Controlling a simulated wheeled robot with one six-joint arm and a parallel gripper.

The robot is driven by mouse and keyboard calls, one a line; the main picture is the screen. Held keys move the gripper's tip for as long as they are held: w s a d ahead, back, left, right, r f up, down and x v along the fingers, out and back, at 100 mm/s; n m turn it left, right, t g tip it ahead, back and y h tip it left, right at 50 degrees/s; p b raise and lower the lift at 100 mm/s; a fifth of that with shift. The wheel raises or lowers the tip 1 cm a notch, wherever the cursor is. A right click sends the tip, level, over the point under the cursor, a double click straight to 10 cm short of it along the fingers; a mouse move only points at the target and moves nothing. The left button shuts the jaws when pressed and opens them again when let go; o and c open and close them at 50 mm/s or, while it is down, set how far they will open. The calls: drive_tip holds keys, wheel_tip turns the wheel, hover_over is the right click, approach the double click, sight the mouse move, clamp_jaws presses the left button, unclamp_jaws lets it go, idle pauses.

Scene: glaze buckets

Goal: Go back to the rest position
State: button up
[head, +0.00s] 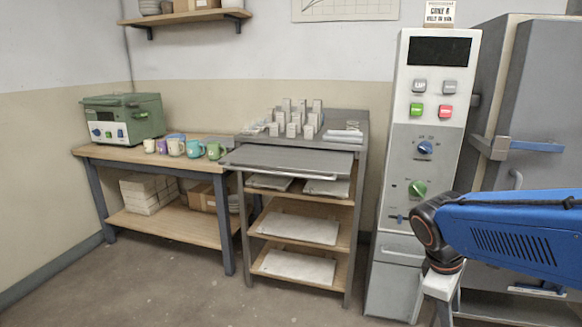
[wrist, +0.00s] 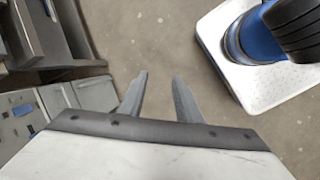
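My gripper (wrist: 161,77) shows in the wrist view with its two grey fingers apart. Nothing is between them but the bare floor below. In the head view, my blue arm reaches in from the right, and the wrist end of my gripper (head: 438,288) hangs down in front of the tall control cabinet (head: 405,170). The fingertips are not clear in the head view.
A wooden table (head: 110,155) at left bears a green machine (head: 122,118) and several mugs (head: 195,149). A shelved cart (head: 350,160) stands beside it with a sliding tray (head: 290,162) pulled partly out. A grey door unit (head: 535,100) is at right. The front floor is clear.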

drive_tip(key=s+a+r+m+t+y, duration=0.3)
drive_tip(key=s+a+m, duration=0.3)
drive_tip(key=s+m, duration=0.2)
drive_tip(key=shift+s+m+t+y, duration=0.3)
drive_tip(key=shift+m+t+y, duration=0.15)
drive_tip(key=shift+t, duration=0.25)
